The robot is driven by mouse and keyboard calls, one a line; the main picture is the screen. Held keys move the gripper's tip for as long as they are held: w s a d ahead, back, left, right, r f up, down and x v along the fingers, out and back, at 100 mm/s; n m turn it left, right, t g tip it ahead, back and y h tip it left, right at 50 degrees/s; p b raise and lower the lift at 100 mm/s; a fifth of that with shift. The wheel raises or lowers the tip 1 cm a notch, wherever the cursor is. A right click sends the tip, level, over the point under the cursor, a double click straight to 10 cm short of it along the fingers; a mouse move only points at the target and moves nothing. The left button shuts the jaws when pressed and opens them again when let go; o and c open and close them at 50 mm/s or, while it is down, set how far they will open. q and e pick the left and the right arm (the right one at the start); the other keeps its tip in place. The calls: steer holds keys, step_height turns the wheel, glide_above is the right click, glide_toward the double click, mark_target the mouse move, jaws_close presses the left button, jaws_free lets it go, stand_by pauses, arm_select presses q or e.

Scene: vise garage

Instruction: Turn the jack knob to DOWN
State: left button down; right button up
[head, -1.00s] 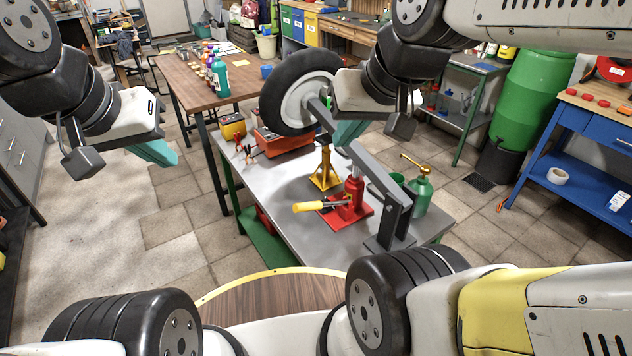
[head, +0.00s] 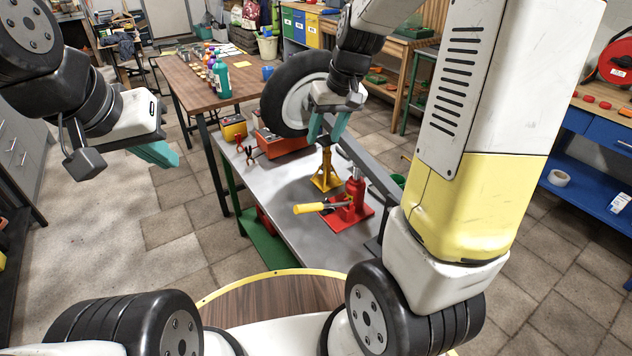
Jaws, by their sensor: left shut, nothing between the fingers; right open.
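The red bottle jack (head: 354,197) stands on a red base plate on the grey metal bench (head: 290,200). Its yellow-gripped handle (head: 309,208) points left. I cannot make out the jack's knob or any DOWN mark at this size. My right gripper (head: 327,128) is open and empty, fingers pointing down, in front of the tyre and above the yellow jack stand (head: 325,178). It is up and to the left of the jack, apart from it. My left gripper (head: 156,154) is shut and empty over the floor, left of the bench.
An orange-red box (head: 282,143) and a yellow box (head: 233,127) sit at the bench's far end. My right arm hides the bench's right end. The bench's near left surface is clear.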

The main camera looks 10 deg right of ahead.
steer(key=w+d+f+n+g+h, duration=0.15)
steer(key=w+f, duration=0.45)
steer(key=f, duration=0.6)
steer(key=g, duration=0.1)
glide_above(325, 201)
steer(key=shift+n+h, duration=0.25)
step_height(325, 201, down, 10)
steer(key=shift+r, duration=0.1)
steer(key=shift+d+f, duration=0.1)
steer(key=shift+f, duration=0.65)
step_height(325, 201, down, 7)
steer(key=shift+w+f, duration=0.1)
steer(key=shift+f, duration=0.05)
jaws_close()
